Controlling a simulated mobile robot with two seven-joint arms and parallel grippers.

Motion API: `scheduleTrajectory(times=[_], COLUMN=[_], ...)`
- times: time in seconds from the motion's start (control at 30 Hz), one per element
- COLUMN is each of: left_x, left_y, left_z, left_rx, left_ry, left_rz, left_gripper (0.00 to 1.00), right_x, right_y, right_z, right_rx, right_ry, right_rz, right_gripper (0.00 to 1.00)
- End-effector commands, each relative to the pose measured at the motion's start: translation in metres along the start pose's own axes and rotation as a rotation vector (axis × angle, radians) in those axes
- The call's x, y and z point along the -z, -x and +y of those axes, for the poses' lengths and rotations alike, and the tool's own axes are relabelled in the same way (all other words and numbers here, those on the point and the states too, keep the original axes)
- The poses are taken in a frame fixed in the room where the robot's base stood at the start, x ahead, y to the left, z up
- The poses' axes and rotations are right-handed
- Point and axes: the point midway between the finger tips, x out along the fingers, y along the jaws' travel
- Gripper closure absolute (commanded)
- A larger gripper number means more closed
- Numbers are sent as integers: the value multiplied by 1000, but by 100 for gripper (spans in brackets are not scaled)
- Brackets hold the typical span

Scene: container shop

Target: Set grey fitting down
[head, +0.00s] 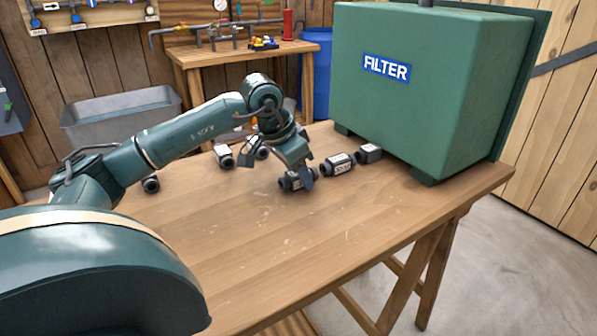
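A grey fitting (288,184) with dark ends and a pale label is low at the tabletop, in line with two other fittings. My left gripper (302,174) reaches down over it from above. One finger shows in front of the fitting's right part; the other is hidden. The gripper looks shut on the fitting. Whether the fitting touches the wood cannot be told for sure. My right gripper is not in view.
Two similar labelled fittings, one near (338,165) and one farther (369,153), lie toward the green filter box (440,100). More fittings (223,156) lie behind my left arm, and one (151,184) lies at the left. The front of the wooden table (300,240) is clear.

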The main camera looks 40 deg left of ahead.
Motion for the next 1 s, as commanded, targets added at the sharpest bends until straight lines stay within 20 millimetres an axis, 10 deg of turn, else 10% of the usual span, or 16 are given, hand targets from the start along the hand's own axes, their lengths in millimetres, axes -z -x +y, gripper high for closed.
scheduleTrajectory(times=[0.47,1.0], left_x=[2,2], left_y=[8,110], left_z=[0,0], left_rx=[1,1], left_ry=[0,0], left_rz=[2,3], left_gripper=[48,48], right_x=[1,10], right_y=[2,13], right_z=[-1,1], right_rx=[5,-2], right_ry=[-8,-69], right_rz=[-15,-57], right_gripper=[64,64])
